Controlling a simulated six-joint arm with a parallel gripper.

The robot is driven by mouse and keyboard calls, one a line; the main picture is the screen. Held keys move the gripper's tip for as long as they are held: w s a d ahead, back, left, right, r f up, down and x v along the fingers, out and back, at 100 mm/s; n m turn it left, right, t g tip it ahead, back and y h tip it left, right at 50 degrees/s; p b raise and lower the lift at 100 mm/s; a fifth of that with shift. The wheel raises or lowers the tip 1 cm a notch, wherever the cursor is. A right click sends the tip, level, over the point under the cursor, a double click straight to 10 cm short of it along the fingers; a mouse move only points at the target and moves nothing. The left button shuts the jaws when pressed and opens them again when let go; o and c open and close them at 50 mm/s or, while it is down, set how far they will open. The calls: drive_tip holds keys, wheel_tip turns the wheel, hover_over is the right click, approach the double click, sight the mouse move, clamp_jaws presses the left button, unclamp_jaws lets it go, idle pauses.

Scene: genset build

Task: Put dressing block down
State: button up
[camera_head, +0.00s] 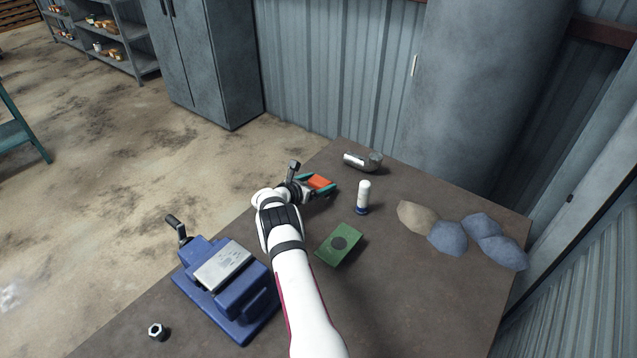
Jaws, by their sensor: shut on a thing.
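An orange block (320,181), which I take to be the dressing block, is at the end of my white arm near the table's far left edge. My gripper (319,184) is shut on it, with teal finger parts along its two sides. The block looks close to the tabletop (400,310), but I cannot tell whether it touches it. The block's underside is hidden.
A white bottle with a blue base (363,197) stands right of my gripper. A metal cylinder (362,160) lies behind. A green box (340,243) is nearer. A blue vise (230,285) and a nut (156,331) are left; rags (447,237) lie right.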

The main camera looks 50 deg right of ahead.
drive_tip(key=o, duration=1.2)
drive_tip(key=shift+f, duration=0.1)
drive_tip(key=shift+c, duration=0.2)
drive_tip(key=shift+r, duration=0.2)
drive_tip(key=v, duration=1.2)
drive_tip(key=shift+a, duration=0.1)
drive_tip(key=s+a+r+m+g+y, duration=0.1)
drive_tip(key=s+a+r+m+y, duration=0.1)
drive_tip(key=s+a+r+m, duration=0.4)
drive_tip(key=s+a+r+m+g+y, duration=0.1)
drive_tip(key=s+a+r+m+y, duration=0.1)
drive_tip(key=s+a+r+m, duration=0.45)
drive_tip(key=s+a+r+m+y, duration=0.1)
drive_tip(key=s+a+m+y, duration=0.2)
drive_tip(key=s+a, duration=0.3)
drive_tip(key=s+a+r+m+t+y, duration=0.1)
drive_tip(key=s+a+m+y, duration=0.3)
drive_tip(key=a, duration=1)
drive_tip(key=s+a+r+m+y, duration=0.2)
drive_tip(key=s+a+m+y, duration=0.2)
drive_tip(key=s+a, duration=0.3)
drive_tip(key=a, duration=0.4)
drive_tip(key=shift+s+t, duration=0.35)
drive_tip(key=shift+t, duration=0.05)
